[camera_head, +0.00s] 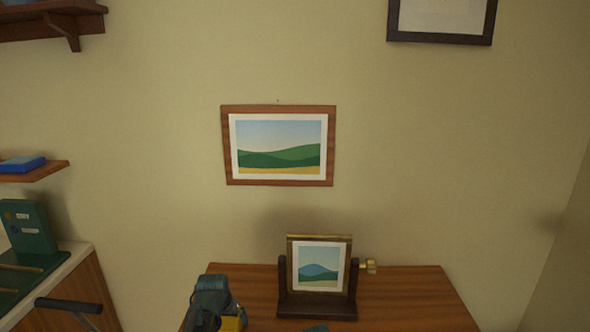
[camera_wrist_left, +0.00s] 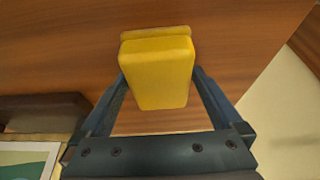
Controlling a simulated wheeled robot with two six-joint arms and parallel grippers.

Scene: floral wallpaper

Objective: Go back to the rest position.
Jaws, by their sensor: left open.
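My left gripper (camera_head: 212,298) is over the left part of the wooden table (camera_head: 420,295) in the head view. In the left wrist view its two fingers (camera_wrist_left: 158,78) are apart, with a yellow block-like object (camera_wrist_left: 160,75) between them. The yellow object also shows in the head view (camera_head: 232,323), partly hidden by the gripper. The jaws are open; I cannot tell whether a finger touches the object.
A small landscape picture (camera_head: 319,268) stands in a dark wooden stand (camera_head: 317,306) right of the gripper, with a brass knob (camera_head: 369,266) at its side. A framed landscape (camera_head: 277,180) hangs above. A cabinet (camera_head: 75,295) with a green object (camera_head: 28,228) is at left. The table's right part is bare.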

